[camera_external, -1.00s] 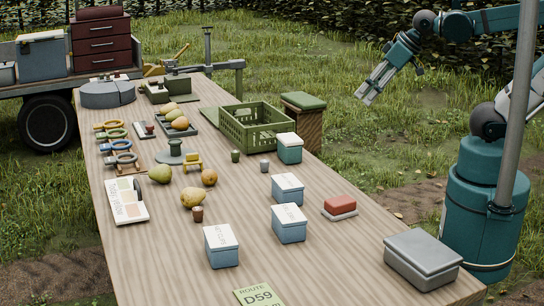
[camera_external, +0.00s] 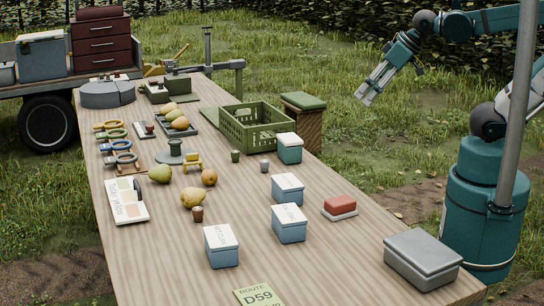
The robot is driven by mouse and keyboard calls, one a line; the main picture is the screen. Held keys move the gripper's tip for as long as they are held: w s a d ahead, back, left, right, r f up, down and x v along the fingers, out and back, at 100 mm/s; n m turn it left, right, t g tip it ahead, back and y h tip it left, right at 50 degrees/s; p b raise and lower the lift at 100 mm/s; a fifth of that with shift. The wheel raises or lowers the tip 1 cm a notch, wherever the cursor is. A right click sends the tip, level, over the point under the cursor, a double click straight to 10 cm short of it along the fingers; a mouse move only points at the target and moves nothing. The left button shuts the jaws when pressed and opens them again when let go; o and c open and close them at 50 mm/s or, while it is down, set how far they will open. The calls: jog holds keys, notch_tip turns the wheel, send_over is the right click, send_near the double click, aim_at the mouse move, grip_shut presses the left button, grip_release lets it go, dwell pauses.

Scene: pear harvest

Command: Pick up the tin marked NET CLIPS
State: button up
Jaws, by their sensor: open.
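Three blue tins with white lids stand on the table: a front-left tin (camera_external: 221,251), a middle tin (camera_external: 289,228) and a rear tin (camera_external: 287,190). The lettering on the front-left lid looks like NET CLIPS but is too small to read surely. The middle lid has lettering I cannot read, and I can make out no clear words on the rear lid. A teal tin with a white lid (camera_external: 290,152) stands farther back by the crate. My gripper (camera_external: 367,94) is open and empty, raised beyond the table's right edge, pointing down-left and well apart from all the tins.
A red block on a pale base (camera_external: 340,206) and a grey box (camera_external: 422,258) stand right of the tins. A green crate (camera_external: 230,128) is behind. Several pears, small cups (camera_external: 197,214) and a ROUTE D59 card (camera_external: 258,297) lie around. Bare wood surrounds the front-left tin.

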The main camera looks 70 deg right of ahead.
jog(key=w+a+r+m+g+p, duration=0.2)
jog(key=w+a+r, duration=0.1)
jog(key=w+a, duration=0.7)
jog(key=w+a+r+m+g+p, duration=0.1)
jog(key=w+a+r+m+p, duration=0.15)
jog(key=w+a, duration=0.7)
jog(key=m+g+h+p, duration=0.1)
jog(key=m+g+p, duration=0.25)
jog(key=m, duration=0.25)
send_over(223, 236)
jog(key=f, duration=1.9)
jog(key=shift+w+d+f, duration=0.15)
jog(key=shift+d+f, duration=0.05)
jog(key=shift+f, duration=0.15)
jog(key=shift+a+f+t, duration=0.15)
jog(key=shift+f+t, duration=0.05)
jog(key=shift+t, duration=0.05)
